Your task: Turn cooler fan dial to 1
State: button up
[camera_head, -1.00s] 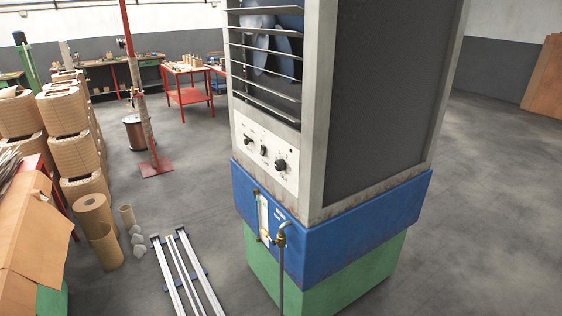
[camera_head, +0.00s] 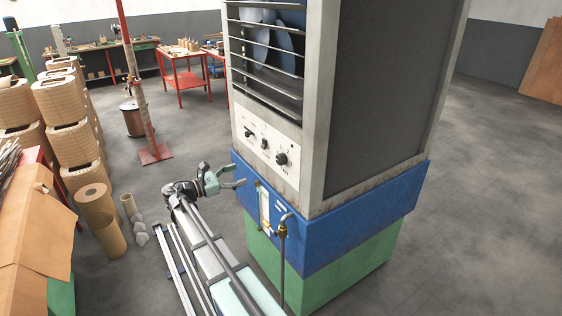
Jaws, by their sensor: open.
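The cooler (camera_head: 390,100) is a tall grey unit with a louvred front and a fan behind the slats, on a blue tank and a green base. Its pale control panel (camera_head: 265,150) carries a black dial (camera_head: 282,160) at the right, a small switch in the middle and another black knob (camera_head: 249,134) at the left. The labels are too small to read, so I cannot tell which knob is the fan dial or its setting. My gripper (camera_head: 243,174) is open and empty, its fingers pointing right toward the cooler, below and left of the panel. I cannot tell the gap to the blue tank.
A pipe with a brass valve (camera_head: 282,232) stands out from the front of the blue tank (camera_head: 375,210). Metal rails (camera_head: 176,250) lie on the floor beneath my arm. Stacked brown coils (camera_head: 75,150) stand at the left. The floor right of the cooler is clear.

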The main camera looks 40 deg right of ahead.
aim_at(278, 161)
jog(key=d+p, duration=0.1)
jog(key=d, duration=0.4)
jog(key=s+d+p, duration=0.1)
jog(key=d+p, duration=0.1)
jog(key=d, duration=0.3)
jog(key=d+p, duration=0.2)
jog(key=d, duration=0.4)
jog(key=shift+s, duration=0.35)
jog(key=shift+d+f+p, duration=0.15)
jog(key=shift+d+p, duration=0.15)
jog(key=shift+d, duration=0.35)
jog(key=c, duration=1.1)
